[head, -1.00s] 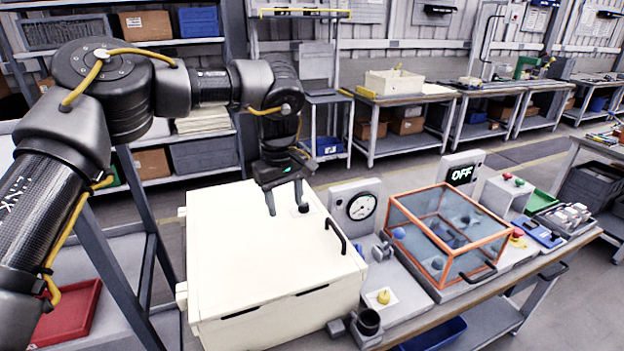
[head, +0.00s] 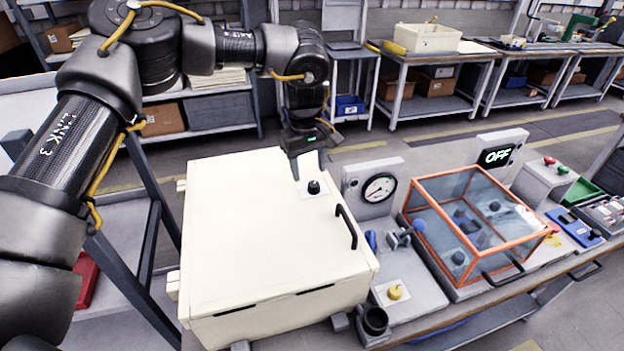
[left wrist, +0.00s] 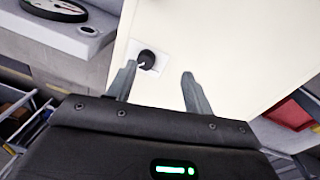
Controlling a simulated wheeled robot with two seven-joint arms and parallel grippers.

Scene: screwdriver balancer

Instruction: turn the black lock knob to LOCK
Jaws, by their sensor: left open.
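The black lock knob (head: 313,187) sits on a small white plate near the back right of the cream box lid (head: 250,215). It also shows in the left wrist view (left wrist: 147,58), with a pale pointer line on it. My left gripper (head: 309,170) is above the lid, just behind the knob in the head view. In the left wrist view its two fingers (left wrist: 157,85) are spread apart with nothing between them. The knob lies just beyond the left fingertip there, not between the fingers. The plate's lettering is too small to read. My right gripper is not in view.
A black handle (head: 346,227) stands up on the lid's right edge.

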